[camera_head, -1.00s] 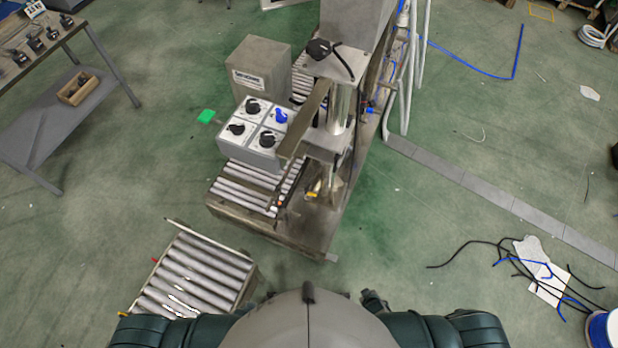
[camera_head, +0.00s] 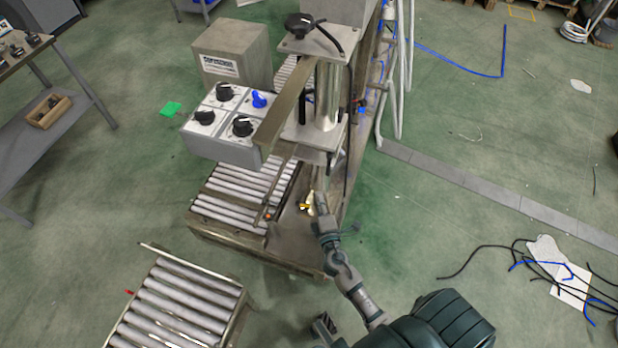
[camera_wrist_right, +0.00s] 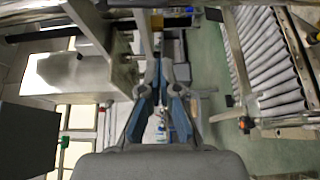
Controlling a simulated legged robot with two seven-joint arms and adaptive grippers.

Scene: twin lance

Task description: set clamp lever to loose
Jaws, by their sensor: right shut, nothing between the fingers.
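No part is clearly marked as the clamp lever. A small yellow-ended piece (camera_head: 305,206) shows low on the machine, at the foot of the metal column (camera_head: 327,95). A black knob with a black arm (camera_head: 300,25) sits on top of the column. My right gripper (camera_head: 319,198) is just right of the yellow-ended piece; contact cannot be told. In the right wrist view its blue-padded fingers (camera_wrist_right: 157,82) are closed together, empty. They point into the machine frame. My left gripper cannot be made out.
A grey panel with several knobs (camera_head: 215,152), one blue, stands left of the column. A roller conveyor (camera_head: 240,195) runs below it, and a separate roller section (camera_head: 175,305) is nearer. Cables (camera_head: 500,250) lie at right.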

